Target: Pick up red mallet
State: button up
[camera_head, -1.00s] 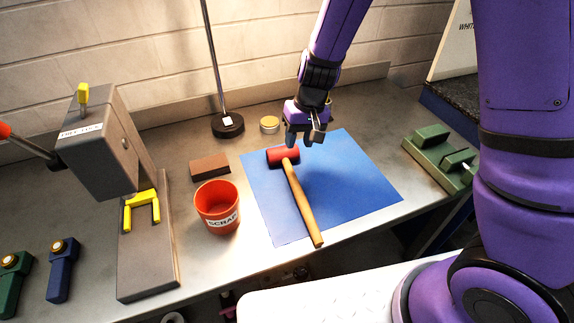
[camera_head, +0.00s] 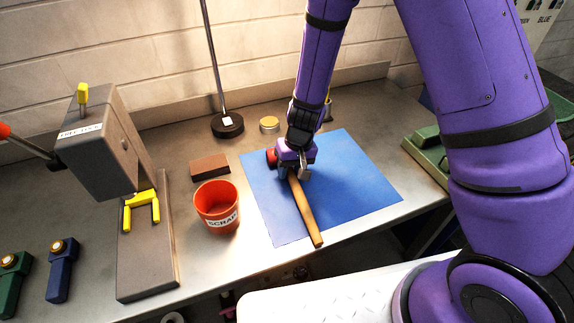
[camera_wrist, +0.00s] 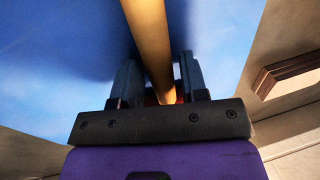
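The red mallet has a wooden handle (camera_head: 307,213) and a red head (camera_head: 271,158). It lies on the blue mat (camera_head: 355,185), with its handle toward the front edge. My gripper (camera_head: 297,176) is low over the mallet where the handle meets the head, and it hides most of the head. In the wrist view the handle (camera_wrist: 149,40) passes between the two fingers of my gripper (camera_wrist: 160,78). The fingers stand on both sides of it with a visible gap on at least the right side, so the gripper looks open. A bit of red shows below, between them.
An orange scrap bucket (camera_head: 217,207) stands left of the mat, with a brown block (camera_head: 209,167) behind it. A lamp base (camera_head: 228,125) and a small yellow-topped tin (camera_head: 269,124) are at the back. A grey press (camera_head: 100,140) stands left. A green fixture (camera_head: 428,155) is at right, partly behind my arm.

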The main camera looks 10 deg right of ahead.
jog(key=shift+f, duration=0.1)
grip_shut()
dwell(0.3)
